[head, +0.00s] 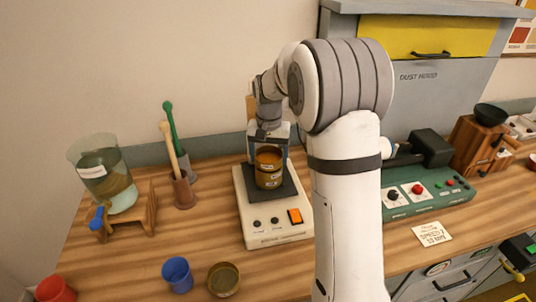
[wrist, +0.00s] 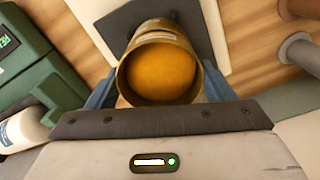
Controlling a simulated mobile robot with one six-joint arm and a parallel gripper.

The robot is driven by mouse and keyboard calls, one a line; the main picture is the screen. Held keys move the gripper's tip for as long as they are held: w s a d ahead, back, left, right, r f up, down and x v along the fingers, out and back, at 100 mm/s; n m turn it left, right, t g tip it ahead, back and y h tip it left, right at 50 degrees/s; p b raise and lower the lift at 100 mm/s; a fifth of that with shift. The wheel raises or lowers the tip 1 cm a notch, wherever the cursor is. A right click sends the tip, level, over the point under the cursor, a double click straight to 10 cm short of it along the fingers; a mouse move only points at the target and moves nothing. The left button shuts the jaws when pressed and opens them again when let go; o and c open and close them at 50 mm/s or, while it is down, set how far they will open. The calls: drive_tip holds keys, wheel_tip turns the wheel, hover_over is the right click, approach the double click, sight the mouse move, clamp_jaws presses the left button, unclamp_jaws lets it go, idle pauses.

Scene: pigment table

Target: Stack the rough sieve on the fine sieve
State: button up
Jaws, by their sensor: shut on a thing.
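My gripper (head: 268,138) is over the white sieve shaker with its blue fingers on either side of a brass sieve (head: 268,158). It is shut on this upper sieve, which looks upright. A second label shows lower on the brass column, on what looks like the lower sieve (head: 269,180) above the shaker's dark plate. I cannot tell whether the two are fully seated together, or read which is rough and which fine. In the wrist view the held sieve (wrist: 163,42) is seen from above, with orange-brown inside.
The shaker (head: 268,235) has knobs and an orange switch. A brass pan (head: 223,280), blue cup (head: 177,275) and red cup (head: 55,290) stand in front. A glass vessel (head: 100,170) on a wooden stand and pestles are left. A green machine (head: 430,200) is right.

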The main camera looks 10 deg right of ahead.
sight(269, 160)
drive_tip(key=shift+f+b, duration=0.35)
drive_tip(key=shift+f, duration=0.2)
drive_tip(key=o, duration=0.8)
drive_tip(key=shift+c, duration=0.2)
drive_tip(key=shift+r, duration=0.15)
wheel_tip(269, 160, up, 11)
drive_tip(key=p, duration=0.7)
drive_tip(key=shift+p, duration=0.4)
